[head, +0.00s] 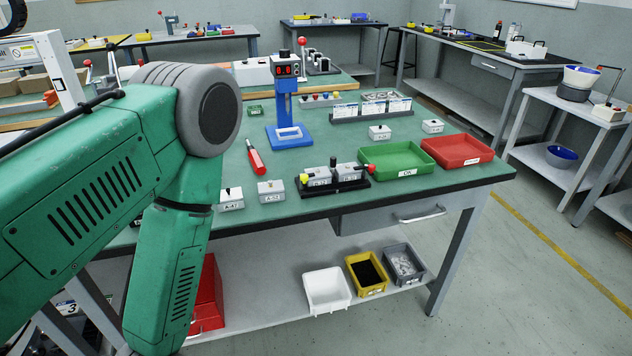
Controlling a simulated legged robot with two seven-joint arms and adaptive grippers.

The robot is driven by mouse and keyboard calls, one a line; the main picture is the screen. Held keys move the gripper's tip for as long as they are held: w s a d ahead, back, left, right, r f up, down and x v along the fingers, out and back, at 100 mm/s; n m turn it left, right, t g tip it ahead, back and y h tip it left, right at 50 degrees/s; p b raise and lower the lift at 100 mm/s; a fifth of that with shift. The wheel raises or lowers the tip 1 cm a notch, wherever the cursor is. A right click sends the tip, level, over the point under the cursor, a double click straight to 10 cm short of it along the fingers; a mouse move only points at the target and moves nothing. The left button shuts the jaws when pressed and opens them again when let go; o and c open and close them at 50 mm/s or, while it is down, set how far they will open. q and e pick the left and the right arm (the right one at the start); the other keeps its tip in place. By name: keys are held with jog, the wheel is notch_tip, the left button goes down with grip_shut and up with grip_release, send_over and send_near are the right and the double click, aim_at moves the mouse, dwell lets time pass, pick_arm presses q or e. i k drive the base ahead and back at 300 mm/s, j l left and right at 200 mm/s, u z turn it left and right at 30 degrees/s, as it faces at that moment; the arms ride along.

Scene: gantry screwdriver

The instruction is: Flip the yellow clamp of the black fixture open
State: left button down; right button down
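The black fixture (342,188) lies near the front edge of the green-topped workbench. It holds grey boxes with labels on their front faces. The yellow clamp (304,178) shows as a small yellow knob at the fixture's left end. A red knob (371,168) is at its right end. The clamp is too small here to tell whether it is open or shut. Neither of my grippers is in view, and nothing touches the fixture.
A green tray (408,174) and a red tray (489,161) stand right of the fixture. Left are loose grey boxes (271,191) and a red screwdriver (257,160). Behind stands a blue gantry (285,108). A green arm link fills the left foreground.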

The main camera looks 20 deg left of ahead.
aim_at(303, 178)
jog(key=i+l+u, duration=0.1)
jog(key=u, duration=0.3)
jog(key=i+l+u, duration=0.1)
jog(key=u, duration=0.3)
jog(key=l+u, duration=0.3)
jog(key=u, duration=0.15)
jog(key=k+l+u, duration=0.1)
jog(key=l+u, duration=0.3)
jog(key=j, duration=0.1)
